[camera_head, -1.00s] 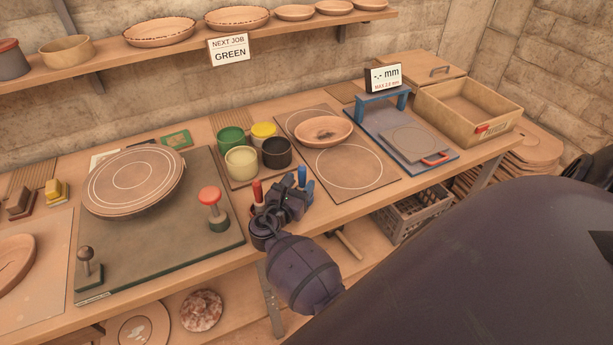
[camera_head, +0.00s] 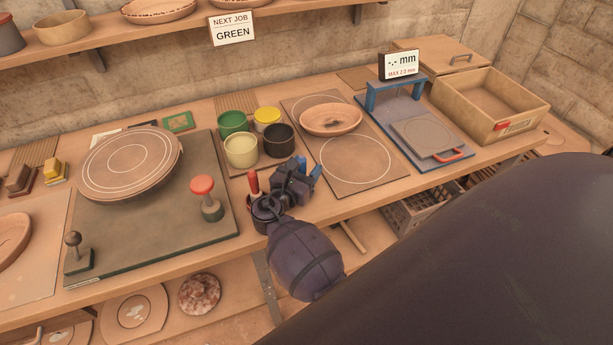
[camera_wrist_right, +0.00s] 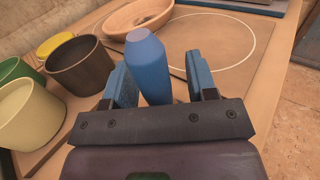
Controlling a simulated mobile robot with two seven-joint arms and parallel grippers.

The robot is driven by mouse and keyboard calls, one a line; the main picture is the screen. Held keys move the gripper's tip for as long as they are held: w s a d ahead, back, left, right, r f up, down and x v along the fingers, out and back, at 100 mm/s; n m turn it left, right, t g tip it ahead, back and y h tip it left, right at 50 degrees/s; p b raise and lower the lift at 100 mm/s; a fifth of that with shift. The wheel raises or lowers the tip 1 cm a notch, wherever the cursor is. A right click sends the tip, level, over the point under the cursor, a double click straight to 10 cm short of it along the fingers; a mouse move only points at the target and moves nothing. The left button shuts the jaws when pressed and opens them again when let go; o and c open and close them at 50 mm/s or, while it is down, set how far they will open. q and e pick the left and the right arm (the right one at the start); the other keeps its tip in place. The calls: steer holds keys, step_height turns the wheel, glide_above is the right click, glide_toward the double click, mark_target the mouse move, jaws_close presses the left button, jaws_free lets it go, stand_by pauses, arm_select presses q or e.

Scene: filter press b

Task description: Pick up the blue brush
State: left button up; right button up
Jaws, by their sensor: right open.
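The blue brush (camera_wrist_right: 150,62) shows in the right wrist view as a thick blue handle, pointing up between the two fingers of my right gripper (camera_wrist_right: 156,76). The blue-padded fingers stand apart on either side of the handle, and a gap shows on the right side. The brush's lower end is hidden behind the gripper body. In the head view, my right gripper (camera_head: 305,172) is at the bench's front edge, just right of a red-handled brush (camera_head: 253,183). There the gripper hides most of the blue brush. My left gripper is out of view.
Cups in green (camera_head: 232,122), yellow (camera_head: 267,117), cream (camera_head: 241,149) and dark brown (camera_head: 279,139) stand just behind my right gripper. A board with a terracotta bowl (camera_head: 331,120) lies to the right.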

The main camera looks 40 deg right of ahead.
steer(key=shift+d, duration=0.1)
steer(key=shift+c, duration=0.8)
jaws_close()
steer(key=shift+r, duration=0.15)
